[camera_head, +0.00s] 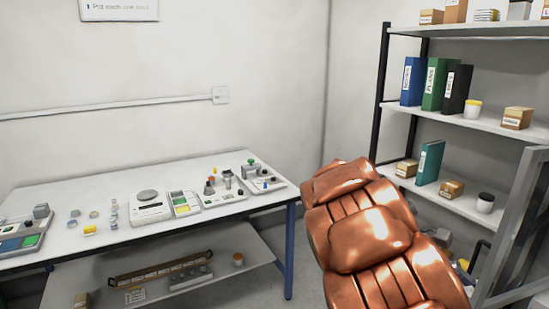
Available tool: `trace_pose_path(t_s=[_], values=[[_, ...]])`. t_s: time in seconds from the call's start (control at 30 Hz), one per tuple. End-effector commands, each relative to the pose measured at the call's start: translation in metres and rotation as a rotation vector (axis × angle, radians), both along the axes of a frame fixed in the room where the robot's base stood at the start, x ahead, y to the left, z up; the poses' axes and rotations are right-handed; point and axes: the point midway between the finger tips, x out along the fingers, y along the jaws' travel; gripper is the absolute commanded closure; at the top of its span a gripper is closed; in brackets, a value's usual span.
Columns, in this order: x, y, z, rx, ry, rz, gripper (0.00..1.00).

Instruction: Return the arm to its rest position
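A large, shiny copper-coloured form with ribbed, rounded segments (368,240) fills the lower right-centre of the head view. It leans up and to the left in front of the gap between the table and the shelves. It looks like part of my arm, but I cannot be sure. No gripper fingers show, so I cannot see whether my gripper is open or holds anything.
A white table (110,242) on the left bears a scale (148,205), small weights and trays. Its lower shelf (225,283) holds a long brown rack (160,268). A shelf unit (480,125) with binders, boxes and cups stands right. Floor shows between them.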

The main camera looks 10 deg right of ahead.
Motion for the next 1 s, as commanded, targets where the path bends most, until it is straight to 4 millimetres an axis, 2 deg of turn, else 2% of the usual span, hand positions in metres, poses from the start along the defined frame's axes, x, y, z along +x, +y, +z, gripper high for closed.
trace_pose_path(t_s=[0.1,0.4,0.57,0.8,1.0], values=[[-0.024,0.020,-0.004,0.051,-0.105,-0.046,0.63],[-0.071,0.079,-0.028,0.202,-0.347,-0.159,0.63],[-0.092,0.117,-0.041,0.297,-0.462,-0.219,0.63],[-0.122,0.180,-0.059,0.450,-0.602,-0.314,0.63],[-0.145,0.225,-0.070,0.558,-0.668,-0.383,0.63]])
